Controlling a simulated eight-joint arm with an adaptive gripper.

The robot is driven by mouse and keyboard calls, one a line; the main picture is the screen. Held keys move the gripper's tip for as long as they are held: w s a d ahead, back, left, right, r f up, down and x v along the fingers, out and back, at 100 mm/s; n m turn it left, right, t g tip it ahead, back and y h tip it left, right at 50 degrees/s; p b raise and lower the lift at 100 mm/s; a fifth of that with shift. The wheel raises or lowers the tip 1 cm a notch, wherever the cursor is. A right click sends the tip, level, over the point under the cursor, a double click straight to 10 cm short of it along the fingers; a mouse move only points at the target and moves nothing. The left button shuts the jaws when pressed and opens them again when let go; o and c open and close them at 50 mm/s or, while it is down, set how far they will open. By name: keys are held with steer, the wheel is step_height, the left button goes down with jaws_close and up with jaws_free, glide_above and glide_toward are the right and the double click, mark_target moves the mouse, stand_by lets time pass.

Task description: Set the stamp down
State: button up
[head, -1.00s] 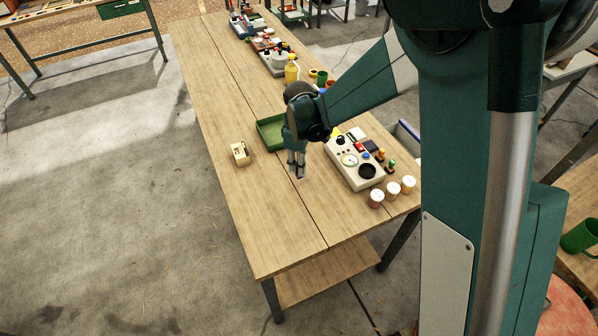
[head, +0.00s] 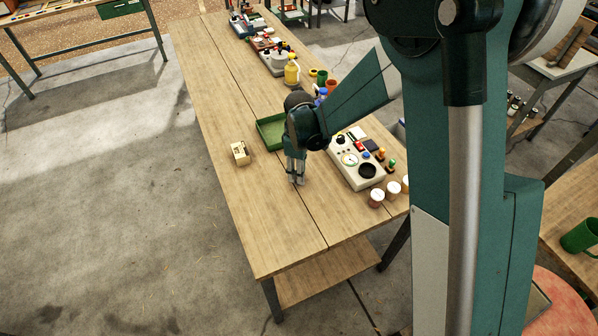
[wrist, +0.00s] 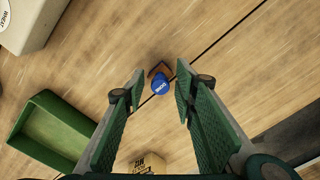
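The stamp, with a round blue top (wrist: 160,86) bearing white lettering and a brown base, shows in the wrist view between my fingertips. It appears to stand on the wooden table close to the seam between boards. My gripper (wrist: 156,84) is open, with a finger on either side of the stamp and a visible gap to each. In the head view my gripper (head: 296,181) points down, low over the table (head: 285,226); the stamp cannot be made out there.
A green tray (head: 261,132) lies just behind my gripper and a small tan box (head: 240,154) is to its left. A pale panel with a dial (head: 345,171) and several white-lidded jars (head: 377,194) stand to its right. The table's near end is clear.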

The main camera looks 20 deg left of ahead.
steer(key=shift+r, duration=0.1)
stand_by(0.3)
step_height(320, 180, up, 12)
steer(key=shift+p, duration=0.35)
stand_by(0.5)
stand_by(0.5)
steer(key=shift+d+r, duration=0.1)
